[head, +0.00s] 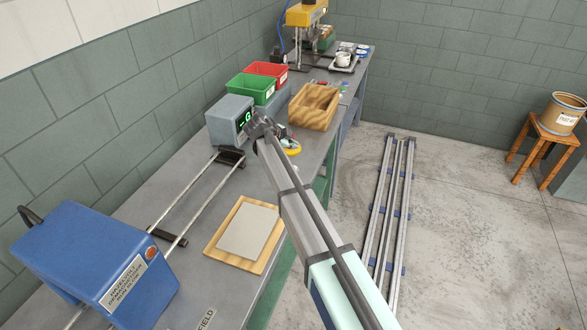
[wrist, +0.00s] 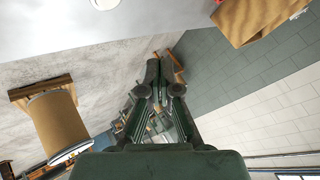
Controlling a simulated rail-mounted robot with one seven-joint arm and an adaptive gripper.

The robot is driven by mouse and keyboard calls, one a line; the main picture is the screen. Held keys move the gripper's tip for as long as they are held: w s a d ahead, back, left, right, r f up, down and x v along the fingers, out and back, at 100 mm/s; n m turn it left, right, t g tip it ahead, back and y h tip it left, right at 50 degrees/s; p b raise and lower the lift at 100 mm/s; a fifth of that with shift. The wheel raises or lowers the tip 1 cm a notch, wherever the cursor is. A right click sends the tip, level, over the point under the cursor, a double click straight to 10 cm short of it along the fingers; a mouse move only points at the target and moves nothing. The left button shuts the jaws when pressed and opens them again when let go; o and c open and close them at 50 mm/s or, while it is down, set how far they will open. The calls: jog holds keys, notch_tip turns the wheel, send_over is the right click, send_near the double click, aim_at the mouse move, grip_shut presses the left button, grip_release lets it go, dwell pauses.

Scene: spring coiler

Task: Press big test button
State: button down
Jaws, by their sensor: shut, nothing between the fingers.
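My gripper (wrist: 160,64) shows in the wrist view with its dark fingers together and nothing between them. In the head view my arm reaches over the bench to beside the grey display box, and the fingers cannot be made out clearly there. A small round red button (head: 151,253) sits on the end face of the blue machine (head: 85,255), at the lower left and well apart from my arm's far end. A yellow-rimmed round item (head: 292,151) lies partly hidden behind my arm; I cannot tell whether it is a button. No part is clearly labelled as the test button.
The grey display box (head: 228,121) shows green characters. Green (head: 249,88) and red (head: 268,72) bins and a wooden tray (head: 314,106) stand behind it. A wooden board with a grey plate (head: 248,231) lies nearer. A bucket (head: 563,112) stands on a stool at right.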

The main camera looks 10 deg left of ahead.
notch_tip(320, 180, down, 7)
jog(key=shift+f+b, duration=0.15)
jog(key=shift+b, duration=0.15)
jog(key=shift+f+b, duration=0.45)
jog(key=shift+f, duration=0.05)
jog(key=shift+f+b, duration=0.8)
jog(key=shift+b, duration=0.75)
dwell(1.7)
jog(key=shift+r, duration=0.85)
jog(key=shift+r, duration=0.15)
jog(key=shift+r+b, duration=0.35)
jog(key=shift+r, duration=2)
